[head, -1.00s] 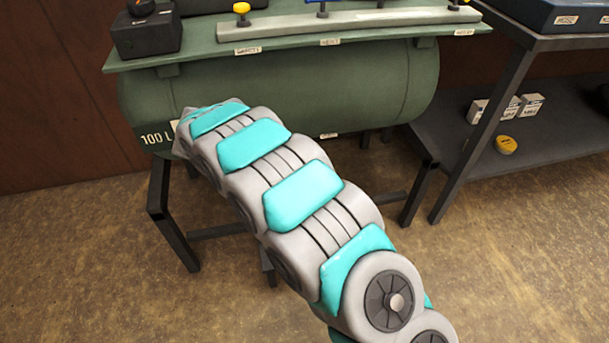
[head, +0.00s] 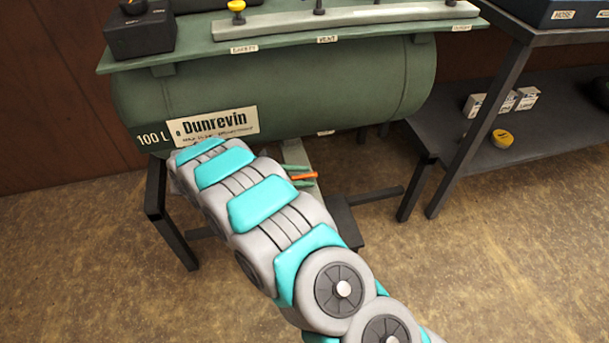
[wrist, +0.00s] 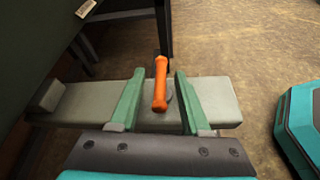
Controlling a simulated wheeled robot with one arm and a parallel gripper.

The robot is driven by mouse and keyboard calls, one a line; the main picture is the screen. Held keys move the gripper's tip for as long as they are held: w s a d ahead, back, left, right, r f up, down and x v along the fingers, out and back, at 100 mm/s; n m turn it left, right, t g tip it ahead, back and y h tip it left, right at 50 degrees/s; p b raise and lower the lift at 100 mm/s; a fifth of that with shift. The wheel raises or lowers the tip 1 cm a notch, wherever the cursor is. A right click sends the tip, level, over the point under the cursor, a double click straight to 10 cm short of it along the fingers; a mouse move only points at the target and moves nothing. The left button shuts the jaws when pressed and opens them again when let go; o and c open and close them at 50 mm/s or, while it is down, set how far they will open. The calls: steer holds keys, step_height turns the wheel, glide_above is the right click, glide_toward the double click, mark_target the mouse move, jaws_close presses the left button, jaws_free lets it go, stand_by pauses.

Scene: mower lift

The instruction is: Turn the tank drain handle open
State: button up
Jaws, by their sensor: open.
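In the wrist view the orange handle (wrist: 160,84) stands between the two green fingers of my gripper (wrist: 155,100), in front of a grey-green bar (wrist: 80,105). The fingers are apart, with a gap on each side of the handle. My gripper also shows in the head view (head: 297,176), its green fingers near the handle. My arm hides part of the stand.
A dark shelf unit (head: 450,150) stands to the right, holding small white boxes (head: 500,101) and a yellow-topped item (head: 502,138). A black box (head: 140,32) and a rail with knobs (head: 350,20) are on the tank's top plate. The floor in front is open.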

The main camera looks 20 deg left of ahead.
steer(key=shift+w+d+f, duration=0.2)
steer(key=shift+w+d, duration=0.05)
steer(key=shift+d, duration=0.1)
steer(key=shift+c, duration=0.3)
jaws_close()
